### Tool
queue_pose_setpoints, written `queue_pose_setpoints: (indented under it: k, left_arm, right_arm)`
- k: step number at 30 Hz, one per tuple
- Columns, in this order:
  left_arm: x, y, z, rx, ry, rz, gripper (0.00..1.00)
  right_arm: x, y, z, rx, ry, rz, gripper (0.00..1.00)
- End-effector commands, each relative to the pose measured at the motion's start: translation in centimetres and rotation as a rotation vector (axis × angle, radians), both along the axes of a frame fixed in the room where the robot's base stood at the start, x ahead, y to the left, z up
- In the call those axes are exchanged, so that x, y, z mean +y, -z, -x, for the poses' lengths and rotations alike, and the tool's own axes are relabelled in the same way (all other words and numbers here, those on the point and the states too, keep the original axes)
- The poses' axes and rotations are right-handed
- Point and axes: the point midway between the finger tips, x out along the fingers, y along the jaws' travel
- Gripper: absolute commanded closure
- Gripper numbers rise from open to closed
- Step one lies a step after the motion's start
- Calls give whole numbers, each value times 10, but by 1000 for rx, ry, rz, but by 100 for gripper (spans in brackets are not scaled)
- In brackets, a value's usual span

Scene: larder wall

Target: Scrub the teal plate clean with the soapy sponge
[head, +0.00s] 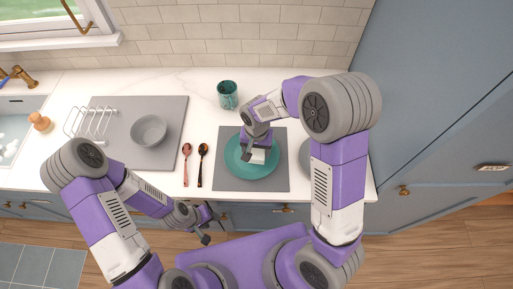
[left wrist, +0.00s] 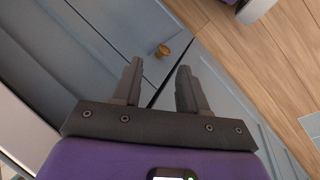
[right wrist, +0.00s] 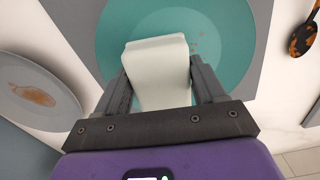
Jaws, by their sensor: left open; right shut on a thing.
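The teal plate (head: 237,169) lies on a grey mat at the middle of the counter. It also shows in the right wrist view (right wrist: 232,30), with a few small brown specks near the sponge. My right gripper (head: 255,152) is over the plate and shut on a pale sponge (right wrist: 158,70). The sponge is over the plate's face; whether it touches cannot be told. My left gripper (head: 212,222) is open and empty in front of the counter. In the left wrist view its fingers (left wrist: 158,85) stand apart before the cabinet doors.
A grey plate with a brown stain (right wrist: 38,92) lies right of the mat, mostly hidden by my right arm in the head view. Two spoons (head: 186,160), a teal mug (head: 228,95), a grey bowl (head: 149,130) and a wire rack (head: 88,122) stand around. The sink is far left.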

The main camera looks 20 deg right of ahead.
Motion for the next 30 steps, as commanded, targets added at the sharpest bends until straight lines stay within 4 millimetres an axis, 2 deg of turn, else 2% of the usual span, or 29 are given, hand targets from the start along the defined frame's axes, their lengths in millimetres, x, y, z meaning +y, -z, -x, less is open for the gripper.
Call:
queue_pose_setpoints:
  k: [30]
  left_arm:
    - [0,8,0,0,0,0,57]
  right_arm:
    - [0,9,0,0,0,0,55]
